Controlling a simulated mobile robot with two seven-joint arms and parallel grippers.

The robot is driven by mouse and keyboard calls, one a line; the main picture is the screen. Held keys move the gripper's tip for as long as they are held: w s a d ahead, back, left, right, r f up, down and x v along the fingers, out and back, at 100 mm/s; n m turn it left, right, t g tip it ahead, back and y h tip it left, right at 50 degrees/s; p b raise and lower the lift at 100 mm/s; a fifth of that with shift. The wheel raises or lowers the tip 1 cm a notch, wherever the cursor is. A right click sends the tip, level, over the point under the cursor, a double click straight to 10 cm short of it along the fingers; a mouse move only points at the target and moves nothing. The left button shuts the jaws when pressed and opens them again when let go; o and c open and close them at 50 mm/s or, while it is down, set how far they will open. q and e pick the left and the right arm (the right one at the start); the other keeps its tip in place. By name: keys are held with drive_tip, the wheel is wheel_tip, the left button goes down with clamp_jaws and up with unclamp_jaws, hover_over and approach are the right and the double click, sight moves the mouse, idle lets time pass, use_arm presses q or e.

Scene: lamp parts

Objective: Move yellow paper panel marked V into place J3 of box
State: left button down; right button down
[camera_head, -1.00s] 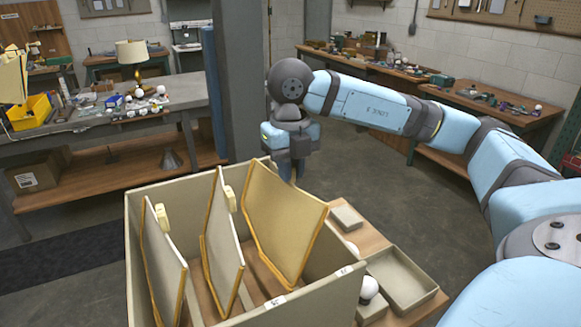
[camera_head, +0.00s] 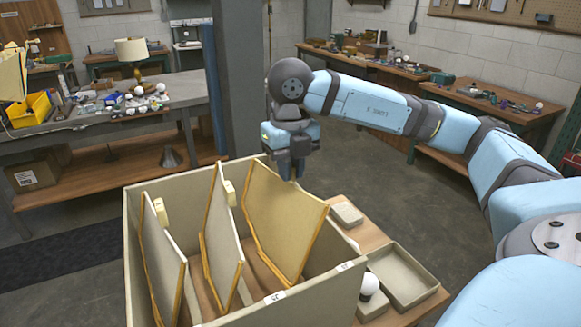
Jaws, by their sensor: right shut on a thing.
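A beige open box (camera_head: 315,306) stands in front of me with three yellow-edged paper panels in it. The left panel (camera_head: 162,255) and middle panel (camera_head: 222,240) lean in their slots. The right panel (camera_head: 285,225) stands tilted in the right part of the box. My right gripper (camera_head: 292,177) is at this panel's far top edge and shut on it; the fingertips are partly hidden. I cannot read a V on any panel. Small white labels on the box's front rim are too small to read surely. My left gripper is not in view.
A grey pillar (camera_head: 243,70) stands behind. A cluttered bench (camera_head: 100,120) is at the left.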

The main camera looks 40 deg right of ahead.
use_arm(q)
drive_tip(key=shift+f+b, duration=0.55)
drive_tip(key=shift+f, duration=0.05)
use_arm(e)
drive_tip(key=shift+f, duration=0.6)
drive_tip(key=shift+r, duration=0.1)
drive_tip(key=c, duration=1.6)
unclamp_jaws()
drive_tip(key=o, duration=0.5)
drive_tip(key=shift+o, duration=0.2)
drive_tip(key=shift+r, duration=0.35)
use_arm(q)
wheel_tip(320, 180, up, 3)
drive_tip(key=p, duration=0.3)
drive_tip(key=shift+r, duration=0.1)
use_arm(e)
wheel_tip(320, 180, up, 13)
